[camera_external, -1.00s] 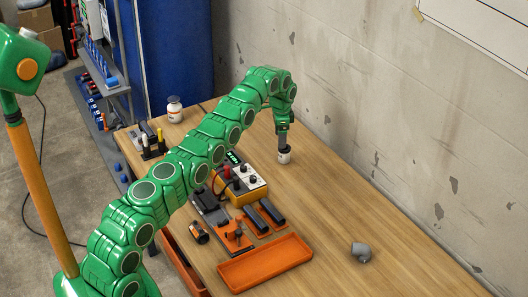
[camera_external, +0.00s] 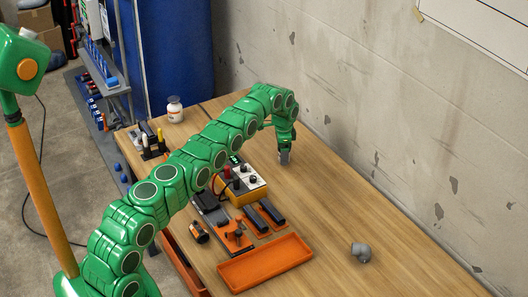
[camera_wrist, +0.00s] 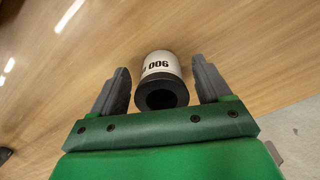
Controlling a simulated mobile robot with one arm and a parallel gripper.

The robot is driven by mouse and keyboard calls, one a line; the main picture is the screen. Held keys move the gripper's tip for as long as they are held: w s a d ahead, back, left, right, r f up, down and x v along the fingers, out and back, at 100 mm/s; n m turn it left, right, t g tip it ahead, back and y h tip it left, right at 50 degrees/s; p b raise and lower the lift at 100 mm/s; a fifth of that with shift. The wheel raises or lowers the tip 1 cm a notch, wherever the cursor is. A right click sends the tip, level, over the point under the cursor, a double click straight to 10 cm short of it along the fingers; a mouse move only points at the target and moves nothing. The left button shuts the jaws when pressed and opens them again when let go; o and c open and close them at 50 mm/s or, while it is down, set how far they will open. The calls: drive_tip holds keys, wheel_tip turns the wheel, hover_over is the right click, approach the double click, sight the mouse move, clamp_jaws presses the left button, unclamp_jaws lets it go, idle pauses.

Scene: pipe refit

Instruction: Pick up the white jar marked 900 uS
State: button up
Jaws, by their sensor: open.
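The white jar (camera_wrist: 161,64) shows in the wrist view with black characters reading upside down as 900; the rest of its marking is not legible. Its black, round end faces the camera. My gripper (camera_wrist: 160,72) is open, with one dark finger on each side of the jar and a visible gap on both sides. In the external view my gripper (camera_external: 284,158) points down low over the wooden table, and the jar is hidden or not distinguishable there.
Another white jar (camera_external: 174,109) stands at the table's far left. An orange-yellow meter (camera_external: 247,192), dark tools and an orange tray (camera_external: 264,262) lie left of and in front of my gripper. A grey pipe elbow (camera_external: 361,252) lies at front right. The wall borders the right.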

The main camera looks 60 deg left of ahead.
drive_tip(key=shift+f, duration=0.5)
drive_tip(key=c, duration=1.1)
drive_tip(key=shift+o, duration=0.2)
drive_tip(key=shift+r, duration=0.1)
drive_tip(key=shift+r, duration=1.65)
drive_tip(key=shift+s+r, duration=0.1)
drive_tip(key=shift+r, duration=0.05)
